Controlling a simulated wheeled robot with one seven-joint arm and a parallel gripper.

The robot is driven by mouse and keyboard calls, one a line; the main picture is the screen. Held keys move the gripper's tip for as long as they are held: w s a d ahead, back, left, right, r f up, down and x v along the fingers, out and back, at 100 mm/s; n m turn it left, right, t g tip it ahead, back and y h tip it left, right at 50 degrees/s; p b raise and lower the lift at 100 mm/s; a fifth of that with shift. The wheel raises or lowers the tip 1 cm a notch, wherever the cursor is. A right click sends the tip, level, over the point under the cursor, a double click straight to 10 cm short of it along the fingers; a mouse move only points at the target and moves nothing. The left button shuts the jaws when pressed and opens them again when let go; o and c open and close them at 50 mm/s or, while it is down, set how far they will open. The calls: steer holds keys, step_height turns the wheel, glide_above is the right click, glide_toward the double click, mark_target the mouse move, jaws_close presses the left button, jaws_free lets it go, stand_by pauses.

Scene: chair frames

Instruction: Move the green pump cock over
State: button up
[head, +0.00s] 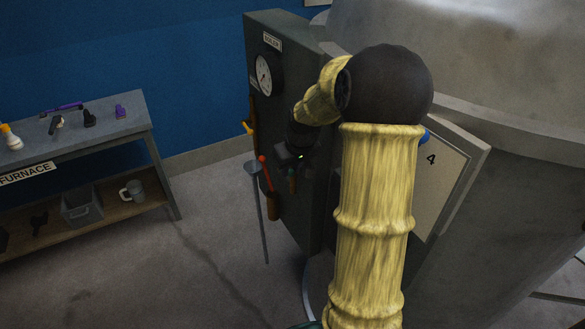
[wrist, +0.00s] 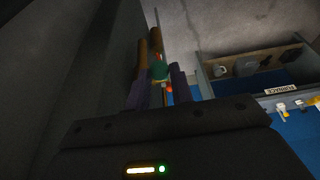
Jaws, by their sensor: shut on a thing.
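The green pump cock (wrist: 159,70) shows in the wrist view between the two purple-grey fingers of my gripper (wrist: 161,88). The fingers are shut on it. In the head view my gripper (head: 291,172) is at the front face of the dark boiler cabinet (head: 290,215), below the gauge. My wrist and arm hide most of the cock there, so its exact angle cannot be told.
A gauge (head: 264,76) sits higher on the cabinet. A red-orange lever (head: 265,172) and a brown handle (head: 272,206) are close to my gripper. A grey bench (head: 150,140) with small items stands at left. Open floor lies between bench and cabinet.

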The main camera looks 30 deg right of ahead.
steer(key=shift+r, duration=0.1)
steer(key=shift+w+r+p, duration=0.55)
steer(key=shift+r+p, duration=0.2)
steer(key=shift+p, duration=0.05)
steer(key=shift+w+r, duration=0.1)
steer(key=shift+w, duration=0.1)
steer(key=shift+w+r+p, duration=0.65)
steer(key=shift+w+p, duration=0.1)
steer(key=shift+p, duration=0.1)
steer(key=shift+w, duration=0.15)
steer(key=shift+w+r, duration=0.1)
